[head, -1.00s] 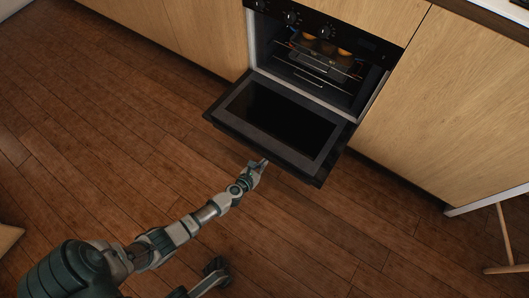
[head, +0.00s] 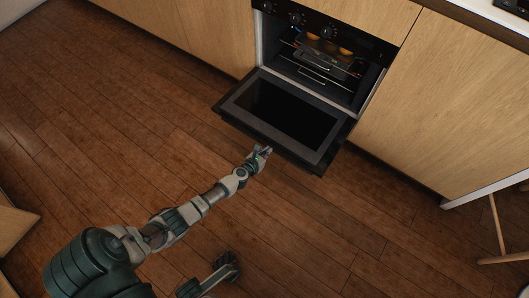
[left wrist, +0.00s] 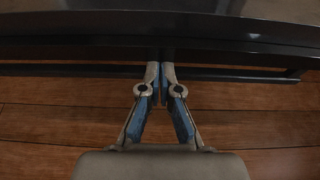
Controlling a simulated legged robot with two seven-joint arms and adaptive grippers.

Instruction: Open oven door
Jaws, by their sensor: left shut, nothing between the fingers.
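The oven (head: 322,56) is built into the wooden cabinets, and its interior is in view with racks and a tray holding food. Its door (head: 284,112) is folded down, open, with the dark glass facing up. My left gripper (head: 266,150) is at the front edge of the door, near its middle. In the left wrist view my left gripper (left wrist: 160,66) is shut and empty, with its fingertips together beside the dark door edge and handle bar (left wrist: 75,70). I cannot tell whether the fingertips touch the door.
Wooden cabinets (head: 415,100) flank the oven on both sides. Dark wood floor (head: 130,130) is free in front and to the left. A wooden item (head: 15,230) is at the left edge.

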